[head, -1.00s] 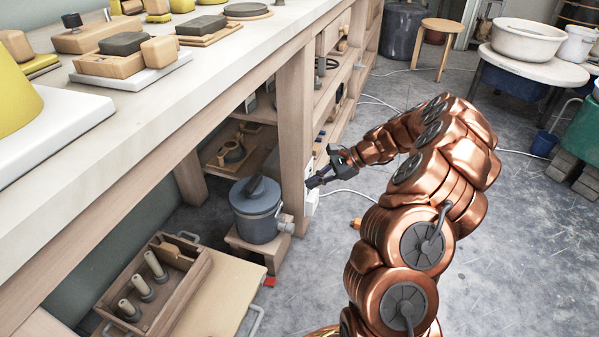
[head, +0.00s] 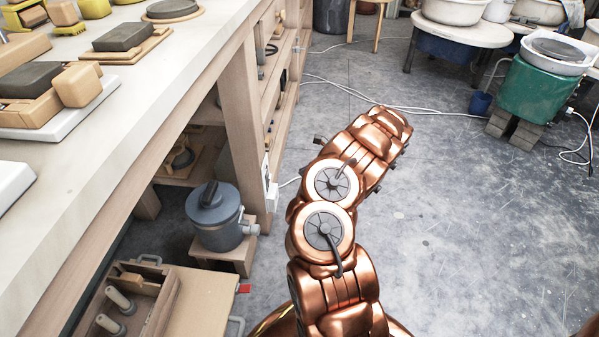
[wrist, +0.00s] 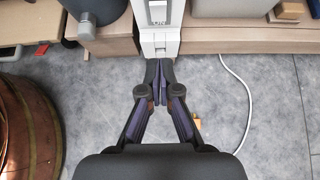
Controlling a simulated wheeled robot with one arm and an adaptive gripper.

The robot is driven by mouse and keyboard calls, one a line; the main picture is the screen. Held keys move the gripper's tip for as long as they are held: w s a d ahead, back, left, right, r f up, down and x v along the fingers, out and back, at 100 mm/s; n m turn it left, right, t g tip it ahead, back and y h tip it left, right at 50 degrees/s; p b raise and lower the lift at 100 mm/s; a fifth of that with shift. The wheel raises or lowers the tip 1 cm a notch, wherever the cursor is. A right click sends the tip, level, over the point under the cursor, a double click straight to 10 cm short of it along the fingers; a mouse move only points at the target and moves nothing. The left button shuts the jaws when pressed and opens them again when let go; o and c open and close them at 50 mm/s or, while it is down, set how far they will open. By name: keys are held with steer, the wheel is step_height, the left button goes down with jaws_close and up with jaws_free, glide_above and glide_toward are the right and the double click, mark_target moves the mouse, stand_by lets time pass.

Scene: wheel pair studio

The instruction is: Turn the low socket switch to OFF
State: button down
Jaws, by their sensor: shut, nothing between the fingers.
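The low socket is a white box on the wooden bench leg. In the head view its white edge (head: 271,190) shows beside my copper arm. In the wrist view the socket (wrist: 173,32) is at the top centre, with a grey switch part (wrist: 158,12) cut by the frame's top edge.
A blue-grey lidded pot (head: 216,222) stands on a low wooden stand left of the socket. A white cable (wrist: 238,85) runs over the floor on the right. A wooden tool box (head: 150,290) sits at lower left. Open grey floor (head: 470,230) lies to the right.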

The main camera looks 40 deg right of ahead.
steer(key=w+a+f+b, duration=0.4)
steer(key=w+a, duration=0.2)
steer(key=w, duration=0.1)
steer(key=shift+a, duration=0.2)
steer(key=shift+r, duration=0.15)
